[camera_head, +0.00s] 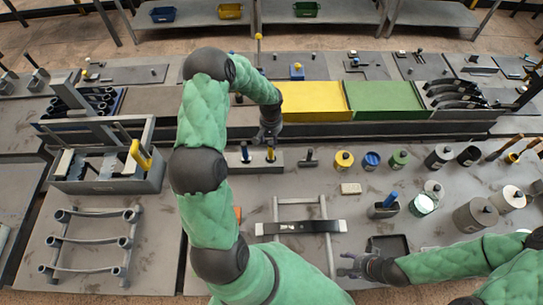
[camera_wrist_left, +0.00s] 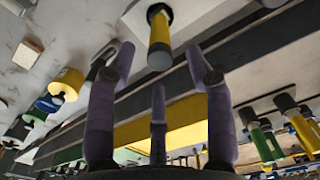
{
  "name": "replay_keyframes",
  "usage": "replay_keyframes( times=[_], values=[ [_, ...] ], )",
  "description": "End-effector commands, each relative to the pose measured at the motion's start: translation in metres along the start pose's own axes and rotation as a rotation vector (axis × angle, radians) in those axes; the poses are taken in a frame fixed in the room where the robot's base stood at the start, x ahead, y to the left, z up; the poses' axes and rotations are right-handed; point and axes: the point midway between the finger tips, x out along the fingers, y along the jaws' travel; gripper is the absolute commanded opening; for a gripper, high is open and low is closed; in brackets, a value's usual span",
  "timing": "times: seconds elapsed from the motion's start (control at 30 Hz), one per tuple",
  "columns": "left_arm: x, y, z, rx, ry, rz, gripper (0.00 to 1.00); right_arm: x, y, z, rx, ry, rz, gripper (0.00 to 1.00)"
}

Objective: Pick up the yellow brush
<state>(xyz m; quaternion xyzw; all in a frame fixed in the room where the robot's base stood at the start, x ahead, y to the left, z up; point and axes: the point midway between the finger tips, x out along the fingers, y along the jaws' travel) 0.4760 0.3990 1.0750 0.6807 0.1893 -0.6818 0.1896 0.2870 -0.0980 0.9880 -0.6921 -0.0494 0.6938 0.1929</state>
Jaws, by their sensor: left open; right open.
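A yellow upright handle (camera_head: 270,154), which looks like the yellow brush, stands in a grey block (camera_head: 232,163) in the middle of the table. In the left wrist view a yellow cylinder with a grey end (camera_wrist_left: 160,38) appears just beyond the fingertips, centred between them and not held. My left gripper (camera_head: 268,138) is open and points down right above the yellow handle in the head view. The left wrist view shows its spread purple fingers (camera_wrist_left: 160,72). My right gripper (camera_head: 352,265) is open and empty, low over the front of the table. The brush's lower end is hidden.
Yellow (camera_head: 312,100) and green (camera_head: 385,100) trays lie behind. Several small cans, such as a yellow one (camera_head: 343,160), stand to the right. A metal frame (camera_head: 300,228) lies in front.

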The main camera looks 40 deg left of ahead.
Motion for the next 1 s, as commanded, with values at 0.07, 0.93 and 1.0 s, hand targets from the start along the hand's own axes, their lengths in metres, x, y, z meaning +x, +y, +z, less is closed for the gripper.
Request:
replay_keyframes(
  times=[0.07,0.93,1.0],
  values=[
    [0.007,0.000,-0.001,-0.001,0.001,0.000,0.53,0.004,0.001,0.000,0.000,0.000,0.000,0.53],
    [0.058,-0.001,0.001,0.000,0.001,0.001,0.13,0.018,0.006,-0.001,0.000,0.001,0.000,0.53],
    [0.058,-0.001,0.001,0.001,0.001,0.001,0.00,0.018,0.006,-0.001,0.000,0.001,0.000,0.53]
  ],
)
